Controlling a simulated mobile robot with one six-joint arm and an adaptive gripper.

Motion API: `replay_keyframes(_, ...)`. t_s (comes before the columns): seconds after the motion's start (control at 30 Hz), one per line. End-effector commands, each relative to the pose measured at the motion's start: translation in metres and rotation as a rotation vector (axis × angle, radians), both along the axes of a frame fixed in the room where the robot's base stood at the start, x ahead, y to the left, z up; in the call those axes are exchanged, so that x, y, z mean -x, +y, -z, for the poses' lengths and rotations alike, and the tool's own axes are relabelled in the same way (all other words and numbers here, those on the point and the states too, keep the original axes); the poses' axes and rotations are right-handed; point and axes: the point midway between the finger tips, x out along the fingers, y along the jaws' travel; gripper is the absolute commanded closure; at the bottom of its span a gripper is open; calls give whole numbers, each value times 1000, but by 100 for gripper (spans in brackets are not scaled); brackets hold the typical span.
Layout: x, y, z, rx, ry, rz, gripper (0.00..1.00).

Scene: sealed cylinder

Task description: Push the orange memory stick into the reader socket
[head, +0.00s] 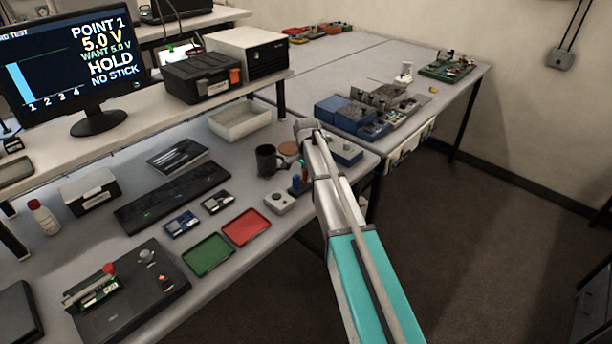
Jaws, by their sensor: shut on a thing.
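I cannot make out the orange memory stick or the reader socket for certain. My arm reaches from the bottom edge up over the bench, and my gripper is hidden behind it, so its jaws and anything in them do not show. Small red, green and blue parts (296,185) show just left of my arm. A small grey box with a round knob (280,201) stands beside them. The monitor (66,62) reads POINT 1, 5.0 V, WANT 5.0 V, HOLD and NO STICK.
A dark mug (269,160), a red tray (246,227), a green tray (208,254) and a black keyboard (172,197) lie left of my arm. A black test fixture (130,295) is at front left. A black case (201,77) with an orange part stands on the shelf.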

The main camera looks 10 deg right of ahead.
Motion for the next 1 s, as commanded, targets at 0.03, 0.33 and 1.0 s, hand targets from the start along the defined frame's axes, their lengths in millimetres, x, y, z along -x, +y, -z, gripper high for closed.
replay_keyframes(0.03, 1, 0, 0, 1, 1, 0, 100)
replay_keyframes(0.33, 1, 0, -6, 1, 1, 0, 100)
replay_keyframes(1.0, 0, 1, -25, 1, 1, -1, 100)
